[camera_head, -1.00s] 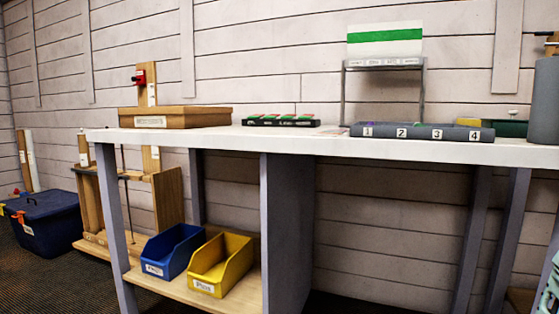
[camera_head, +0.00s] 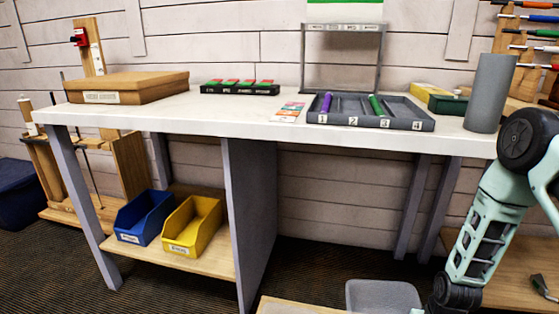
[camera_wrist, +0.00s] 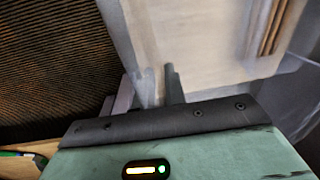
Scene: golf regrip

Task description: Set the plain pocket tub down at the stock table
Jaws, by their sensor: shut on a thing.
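A plain grey tub (camera_head: 384,296) shows at the bottom edge of the head view, its lower part cut off by the frame. My arm comes down from the right beside it, and my gripper is below the frame there. In the wrist view my gripper (camera_wrist: 160,88) shows its two dark fingers close together against a pale grey surface, which looks like the tub's wall. The gripper is shut on it. A long white-topped table (camera_head: 190,118) stands in front of me; no label shows whether it is the stock table.
On the white table are a wooden box (camera_head: 130,87), a numbered grey tray (camera_head: 372,124) with purple and green grips, and a grey cylinder (camera_head: 489,93). Blue (camera_head: 145,217) and yellow (camera_head: 193,224) bins sit on its lower shelf. A bare strip of tabletop runs along the front left.

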